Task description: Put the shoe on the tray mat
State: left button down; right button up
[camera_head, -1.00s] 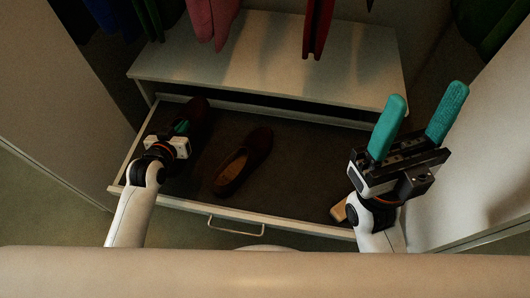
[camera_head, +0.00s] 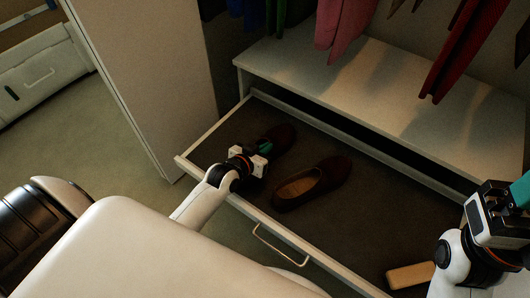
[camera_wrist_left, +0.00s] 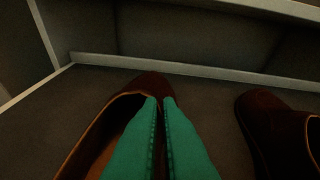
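Two dark red-brown shoes with tan insides lie in the open drawer. The left shoe (camera_head: 282,136) is partly hidden behind my left gripper (camera_head: 262,150). The other shoe (camera_head: 312,182) lies to its right. In the left wrist view, the green fingers of my left gripper (camera_wrist_left: 160,102) are close together at the right rim of a shoe (camera_wrist_left: 104,122), apparently pinching its side wall. The second shoe (camera_wrist_left: 280,130) is apart at the right. My right gripper (camera_head: 520,190) is cut off by the right edge, with one green finger partly showing. I cannot identify a tray mat.
The drawer (camera_head: 222,128) has a dark floor and pale rim, with a handle (camera_head: 280,246) in front. A wooden block (camera_head: 410,275) lies near its front right. A white shelf (camera_head: 330,75) and hanging clothes are behind. Green floor (camera_head: 110,130) is clear at left. A white drawer unit (camera_head: 40,72) stands far left.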

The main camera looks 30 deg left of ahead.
dwell(0.3)
pick_arm(q)
jog(key=c, duration=2.1)
grip_release()
jog(key=shift+f, duration=0.25)
jog(key=o, duration=0.5)
jog(key=shift+r, duration=0.1)
